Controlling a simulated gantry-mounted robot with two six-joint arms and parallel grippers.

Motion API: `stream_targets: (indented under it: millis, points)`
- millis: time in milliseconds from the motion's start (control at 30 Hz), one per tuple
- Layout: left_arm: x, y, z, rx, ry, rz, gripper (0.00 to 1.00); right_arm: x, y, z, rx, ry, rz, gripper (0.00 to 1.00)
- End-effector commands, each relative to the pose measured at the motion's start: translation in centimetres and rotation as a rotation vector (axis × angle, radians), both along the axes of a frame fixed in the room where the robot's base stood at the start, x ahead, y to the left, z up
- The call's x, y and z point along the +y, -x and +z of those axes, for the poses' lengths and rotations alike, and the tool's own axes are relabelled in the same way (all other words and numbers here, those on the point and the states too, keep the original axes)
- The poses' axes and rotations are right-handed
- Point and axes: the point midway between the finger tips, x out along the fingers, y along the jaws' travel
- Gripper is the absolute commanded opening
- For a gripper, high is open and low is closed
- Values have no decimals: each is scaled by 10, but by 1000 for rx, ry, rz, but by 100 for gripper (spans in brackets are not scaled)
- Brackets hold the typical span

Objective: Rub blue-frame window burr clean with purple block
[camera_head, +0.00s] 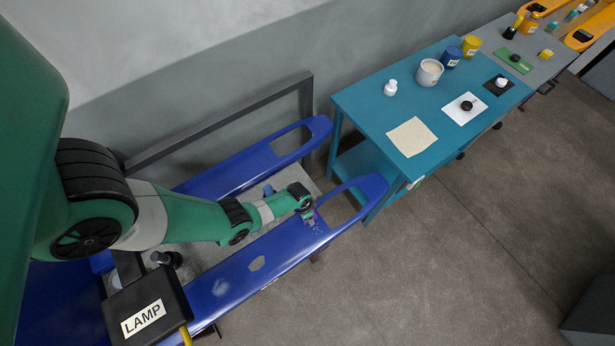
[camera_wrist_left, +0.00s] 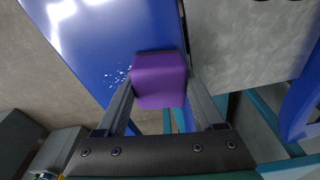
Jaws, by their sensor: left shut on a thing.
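My left gripper (camera_head: 309,214) is over the near blue fork frame (camera_head: 235,285), close to its window (camera_head: 338,207). In the left wrist view my left gripper (camera_wrist_left: 160,88) is shut on the purple block (camera_wrist_left: 160,78), held between its two fingers. The block overlaps the edge of the blue frame (camera_wrist_left: 95,40) in that view; I cannot tell whether it touches the surface. White specks, the burr (camera_wrist_left: 119,75), lie on the blue surface just left of the block. In the head view the block is mostly hidden by the gripper. My right gripper is not in view.
A second blue fork frame (camera_head: 240,170) lies parallel behind. A teal table (camera_head: 365,100) stands to the right with a beige sheet (camera_head: 412,137), a white bottle (camera_head: 390,88) and tubs. A black LAMP box (camera_head: 150,305) is at lower left.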

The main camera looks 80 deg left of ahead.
Motion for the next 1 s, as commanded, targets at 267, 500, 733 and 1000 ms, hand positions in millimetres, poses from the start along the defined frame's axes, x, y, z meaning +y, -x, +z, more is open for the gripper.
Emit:
stream_targets:
  millis: [267,500,733,1000]
  points:
    - [-2,1,40,-3,-3,-4,0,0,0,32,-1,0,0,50]
    - [-3,-1,61,-3,-3,-8,0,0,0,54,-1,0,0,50]
    - [-4,-2,80,-3,-2,-12,0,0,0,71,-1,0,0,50]
    - [-5,-2,81,-3,-2,-13,0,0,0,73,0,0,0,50]
